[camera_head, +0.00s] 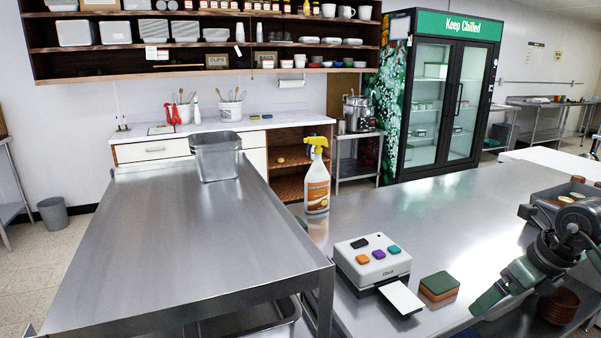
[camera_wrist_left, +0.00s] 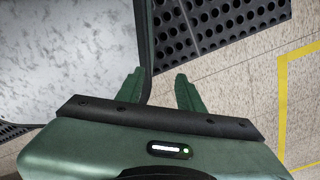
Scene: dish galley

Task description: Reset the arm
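My right arm comes in from the right edge of the head view. Its green and dark gripper (camera_head: 493,295) hangs over the right steel counter, to the right of a green and orange sponge (camera_head: 439,286). I see no object in it, and I cannot tell how far its fingers are apart. My left gripper (camera_wrist_left: 160,88) shows only in the left wrist view. Its two green fingers stand apart with nothing between them. Below them are tiled floor and black perforated matting, with a pale speckled surface at the left.
The right counter (camera_head: 490,205) holds a spray bottle (camera_head: 317,183), a white device with coloured buttons (camera_head: 372,262) and a grey tray (camera_head: 545,200) with items. Stacked brown bowls (camera_head: 558,306) sit close to my right arm. The left steel table (camera_head: 170,235) is mostly bare, with a metal container (camera_head: 216,160) at its back.

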